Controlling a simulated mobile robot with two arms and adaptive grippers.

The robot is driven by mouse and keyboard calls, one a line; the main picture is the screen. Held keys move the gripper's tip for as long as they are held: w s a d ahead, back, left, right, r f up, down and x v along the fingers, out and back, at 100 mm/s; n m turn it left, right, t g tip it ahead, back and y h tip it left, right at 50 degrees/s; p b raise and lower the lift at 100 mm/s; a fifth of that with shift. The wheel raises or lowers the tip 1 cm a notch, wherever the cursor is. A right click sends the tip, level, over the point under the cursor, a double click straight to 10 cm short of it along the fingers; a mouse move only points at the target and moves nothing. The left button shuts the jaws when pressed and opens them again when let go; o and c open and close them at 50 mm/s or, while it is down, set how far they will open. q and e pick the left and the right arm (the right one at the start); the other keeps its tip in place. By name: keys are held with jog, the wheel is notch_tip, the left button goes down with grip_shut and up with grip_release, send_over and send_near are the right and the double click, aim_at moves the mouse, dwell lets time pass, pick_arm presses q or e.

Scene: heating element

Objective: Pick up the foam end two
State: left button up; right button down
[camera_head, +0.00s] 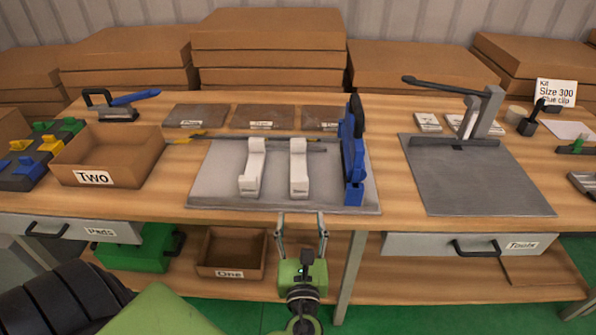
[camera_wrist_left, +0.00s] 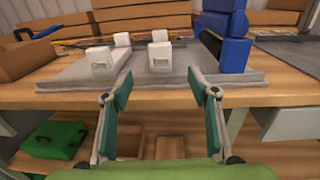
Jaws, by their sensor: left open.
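No part that I can clearly tell as foam end two shows. A cardboard box labelled "Two" (camera_head: 135,180) stands on the left of the workbench, and its visible inside looks empty. A box labelled "One" (camera_head: 222,271) is on the lower shelf. Two white supports, the left one (camera_head: 252,168) and the right one (camera_head: 299,168), stand on a grey board (camera_head: 220,195); both also show in the left wrist view. My left gripper (camera_head: 302,217) is open and empty, in front of the bench's front edge; its spread fingers show in the left wrist view (camera_wrist_left: 160,88). My right gripper is not in view.
A blue upright device (camera_head: 353,160) stands at the board's right end. A grey plate with a lever press (camera_head: 475,175) is farther right. Flat labelled pieces (camera_head: 264,117) lie behind the board. Drawers sit below the top.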

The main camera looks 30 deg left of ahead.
aim_at(299, 186)
pick_arm(q)
jog(key=b+x, duration=0.1)
jog(key=x, duration=0.5)
jog(key=shift+w+a+f, duration=0.1)
jog(key=shift+w, duration=0.3)
jog(key=shift+w+a, duration=0.35)
jog(key=shift+w, duration=0.05)
jog(key=b+x, duration=0.1)
jog(key=x, duration=0.3)
jog(key=shift+a+b, duration=0.2)
jog(key=shift+b, duration=0.2)
jog(key=shift+w+a, duration=0.25)
jog(key=shift+w, duration=0.2)
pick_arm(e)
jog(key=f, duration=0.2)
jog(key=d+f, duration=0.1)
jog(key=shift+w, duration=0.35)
pick_arm(q)
jog(key=shift+s, duration=0.1)
jog(key=c, duration=1.2)
